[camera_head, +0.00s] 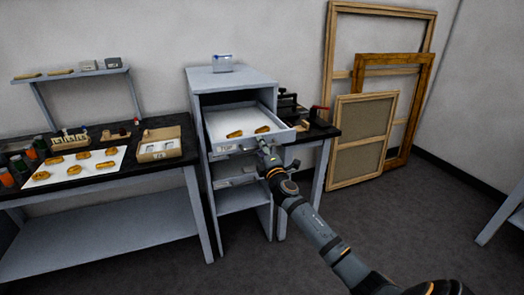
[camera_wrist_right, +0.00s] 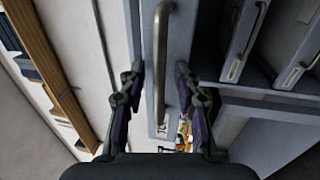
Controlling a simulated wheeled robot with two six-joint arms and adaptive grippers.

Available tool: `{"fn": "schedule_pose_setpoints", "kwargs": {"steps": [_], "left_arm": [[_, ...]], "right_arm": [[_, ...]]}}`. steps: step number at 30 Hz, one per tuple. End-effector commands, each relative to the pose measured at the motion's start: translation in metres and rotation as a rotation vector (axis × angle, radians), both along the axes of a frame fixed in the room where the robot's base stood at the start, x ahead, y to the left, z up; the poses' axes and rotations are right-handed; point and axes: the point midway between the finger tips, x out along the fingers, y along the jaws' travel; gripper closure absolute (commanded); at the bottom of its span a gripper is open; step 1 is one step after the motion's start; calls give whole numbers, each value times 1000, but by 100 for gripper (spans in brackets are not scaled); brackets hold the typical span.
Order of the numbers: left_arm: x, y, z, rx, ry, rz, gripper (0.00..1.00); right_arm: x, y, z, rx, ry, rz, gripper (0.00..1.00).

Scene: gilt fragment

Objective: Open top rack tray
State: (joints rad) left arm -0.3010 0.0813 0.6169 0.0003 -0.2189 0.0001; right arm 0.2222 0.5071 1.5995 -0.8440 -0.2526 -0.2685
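The grey rack (camera_head: 232,80) stands in the middle of the head view. Its top tray (camera_head: 284,134), labelled TOP, is slid out toward me and holds two gold fragments (camera_head: 235,134) on a white lining. My right gripper (camera_head: 264,146) is at the tray's front, by its handle. In the right wrist view, the tray's bar handle (camera_wrist_right: 159,50) lies between the two fingers of the gripper (camera_wrist_right: 160,72). The fingers are spread, with a gap visible on each side of the bar. My left gripper is in neither view.
Lower trays (camera_head: 235,170) sit in the rack beneath. A black-topped bench (camera_head: 110,180) with gold pieces on white paper stands left. Another dark table (camera_head: 325,132) and leaning wooden frames (camera_head: 362,140) are at right. The floor in front is clear.

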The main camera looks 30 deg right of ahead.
Motion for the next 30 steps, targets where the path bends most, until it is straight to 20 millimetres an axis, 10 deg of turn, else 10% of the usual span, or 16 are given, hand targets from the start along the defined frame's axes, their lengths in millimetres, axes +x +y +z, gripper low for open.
{"fn": "schedule_pose_setpoints", "kwargs": {"steps": [15,30], "left_arm": [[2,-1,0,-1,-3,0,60],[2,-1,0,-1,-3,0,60]], "right_arm": [[-98,24,-20,-6,4,2,67],[-114,27,-22,0,0,0,67]]}}
